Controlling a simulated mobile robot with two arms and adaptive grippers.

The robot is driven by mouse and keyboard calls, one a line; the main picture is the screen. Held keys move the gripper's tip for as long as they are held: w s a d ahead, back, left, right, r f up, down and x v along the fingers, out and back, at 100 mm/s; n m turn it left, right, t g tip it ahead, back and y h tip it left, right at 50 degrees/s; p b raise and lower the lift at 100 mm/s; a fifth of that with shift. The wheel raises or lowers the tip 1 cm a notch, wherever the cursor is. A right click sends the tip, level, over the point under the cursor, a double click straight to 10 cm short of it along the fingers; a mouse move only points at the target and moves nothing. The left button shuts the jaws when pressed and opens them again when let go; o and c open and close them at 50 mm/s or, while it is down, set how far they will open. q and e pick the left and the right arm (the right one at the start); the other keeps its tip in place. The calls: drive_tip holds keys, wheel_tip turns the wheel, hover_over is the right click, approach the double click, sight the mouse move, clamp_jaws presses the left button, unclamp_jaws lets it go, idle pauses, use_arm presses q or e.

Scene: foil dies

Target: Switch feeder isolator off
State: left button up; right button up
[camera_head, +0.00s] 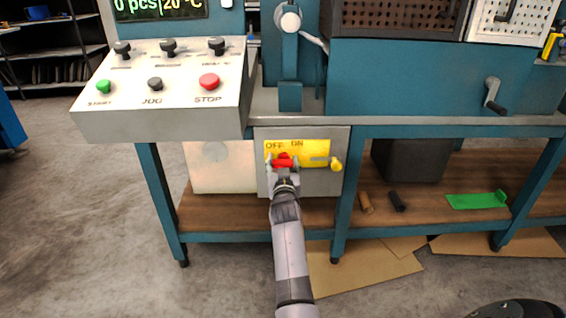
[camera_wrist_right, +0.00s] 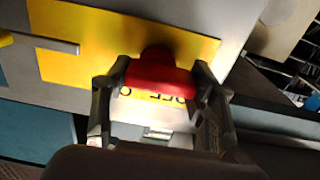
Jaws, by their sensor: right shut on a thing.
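The feeder isolator is a grey box (camera_head: 308,183) with a yellow plate (camera_head: 316,147) marked OFF and ON, below the bench top. Its red knob (camera_head: 283,161) sits at the left part of the plate, under the OFF mark. My right gripper (camera_head: 283,166) reaches up from below and is shut on the red knob. In the right wrist view the red knob (camera_wrist_right: 158,77) lies between the two fingers of the gripper (camera_wrist_right: 158,88), which partly cover the lettering. My left gripper is not in view.
A control panel (camera_head: 165,90) with green, black and red STOP buttons juts out at upper left. Teal bench legs (camera_head: 343,195) flank the box. A green scoop-like piece (camera_head: 477,201) lies on the lower shelf.

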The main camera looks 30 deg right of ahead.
drive_tip(key=o, duration=1.2)
drive_tip(key=shift+c, duration=0.2)
drive_tip(key=shift+r, duration=0.1)
wheel_tip(320, 180, up, 10)
drive_tip(key=shift+f, duration=0.1)
